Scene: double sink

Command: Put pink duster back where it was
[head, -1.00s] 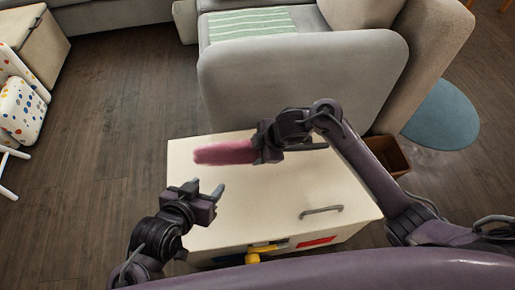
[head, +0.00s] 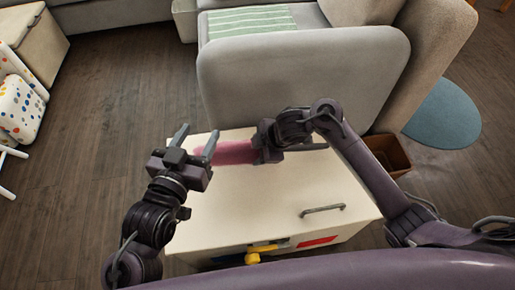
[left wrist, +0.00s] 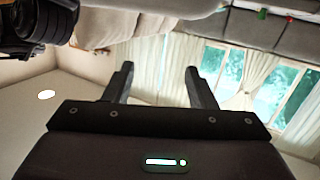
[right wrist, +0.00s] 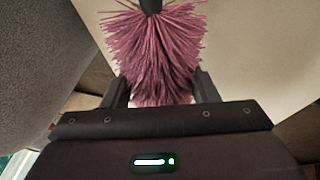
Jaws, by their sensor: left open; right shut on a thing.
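The pink duster (head: 235,152) is held level over the far part of the white cabinet top (head: 260,200), its free end pointing left. My right gripper (head: 264,143) is shut on the duster at its right end. In the right wrist view the duster's pink bristles (right wrist: 155,45) pass between the fingers. A dark piece shows at the top of the bristles. My left gripper (head: 197,140) is open, with one finger overlapping the duster's free end in the head view; I cannot tell if they touch. In the left wrist view the open fingers (left wrist: 158,85) have nothing between them.
A grey sofa (head: 300,85) stands just behind the cabinet. A brown open bin (head: 390,155) is on the floor to the right. Wooden floor (head: 110,110) is clear to the left.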

